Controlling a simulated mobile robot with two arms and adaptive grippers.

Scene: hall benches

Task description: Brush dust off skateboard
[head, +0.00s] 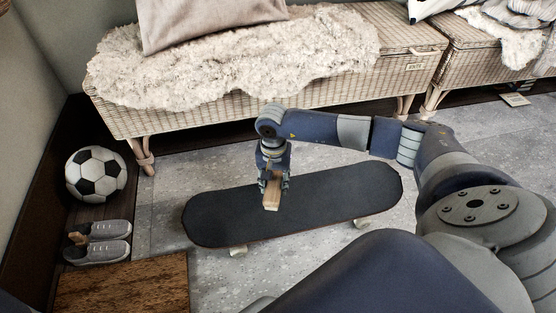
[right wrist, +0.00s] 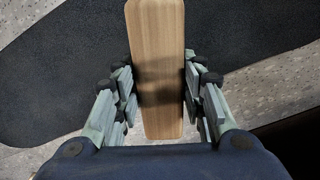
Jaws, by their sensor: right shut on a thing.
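The skateboard (head: 335,195) stands on its wheels on the grey floor, its dark deck facing up. Its deck also shows behind the gripper in the right wrist view (right wrist: 60,75). My right gripper (head: 273,187) points down over the left half of the deck. It is shut on the wooden brush (right wrist: 157,60), whose plain wooden back faces the wrist camera. In the head view the brush (head: 272,194) sits between the fingers. Its bristles are hidden, and I cannot tell whether it touches the deck. Dust on the deck is not discernible. My left gripper is not in view.
A wicker bench (head: 190,122) with a fluffy throw (head: 230,72) and a cushion (head: 205,20) stands behind the skateboard. A soccer ball (head: 95,174), grey shoes (head: 98,242) and a brown doormat (head: 125,285) lie at left. Floor around the board is clear.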

